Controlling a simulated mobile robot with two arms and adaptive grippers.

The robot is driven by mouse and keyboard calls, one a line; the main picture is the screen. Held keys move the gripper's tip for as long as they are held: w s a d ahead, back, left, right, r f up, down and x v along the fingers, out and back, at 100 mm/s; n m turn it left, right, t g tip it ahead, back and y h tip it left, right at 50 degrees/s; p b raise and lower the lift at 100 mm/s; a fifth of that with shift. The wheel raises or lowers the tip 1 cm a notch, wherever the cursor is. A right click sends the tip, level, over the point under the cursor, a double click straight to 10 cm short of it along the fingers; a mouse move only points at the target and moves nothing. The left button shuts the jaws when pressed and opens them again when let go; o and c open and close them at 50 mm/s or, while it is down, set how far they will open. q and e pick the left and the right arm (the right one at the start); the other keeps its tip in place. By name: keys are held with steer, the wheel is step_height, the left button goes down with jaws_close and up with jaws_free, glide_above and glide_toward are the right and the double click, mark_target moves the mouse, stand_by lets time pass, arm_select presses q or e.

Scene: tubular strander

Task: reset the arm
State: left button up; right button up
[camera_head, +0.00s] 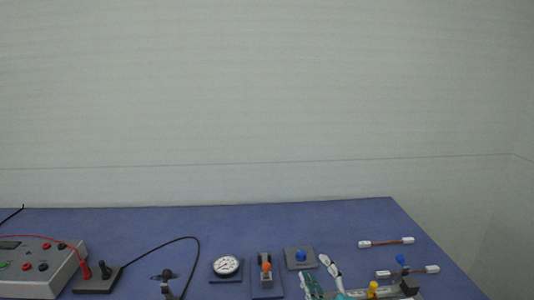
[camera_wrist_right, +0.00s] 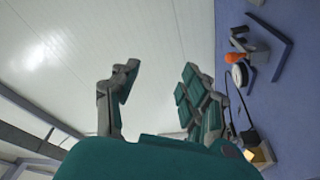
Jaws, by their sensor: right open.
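My right gripper (camera_head: 315,266) shows at the bottom of the head view, right of the middle, in front of the table's instruments. Its two fingers are spread and nothing shows between them. In the right wrist view the same gripper (camera_wrist_right: 157,85) has its teal and grey fingers wide apart, with pale wall behind the gap. My left gripper does not show in the head view.
On the blue table (camera_head: 350,225) are a grey meter box (camera_head: 45,262) with leads, a round dial gauge (camera_head: 227,266), an orange-knobbed device (camera_head: 265,268), a blue-knobbed block (camera_head: 300,257) and two white-ended connectors (camera_head: 386,242) at right. The table's back strip is clear.

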steer(key=s+d+f+m+g+h, duration=0.3)
steer(key=s+d+f+m, duration=0.15)
steer(key=s+f, duration=0.2)
steer(key=s+d+f+m+g+h, duration=0.3)
steer(key=s+f+m+g, duration=0.15)
steer(key=f, duration=0.25)
steer(key=s+d+f+m+g, duration=0.15)
steer(key=s+f+g, duration=0.25)
steer(key=s, duration=0.6)
steer(key=s+f+m+g, duration=0.2)
steer(key=s+f+g, duration=0.15)
steer(key=s, duration=0.75)
step_height(320, 180, down, 26)
steer(key=r+g, duration=0.1)
steer(key=s+d+f+g, duration=0.1)
steer(key=s+d+f, duration=0.2)
steer(key=s+f, duration=1.4)
steer(key=shift+s+g, duration=0.3)
steer(key=shift+s, duration=0.05)
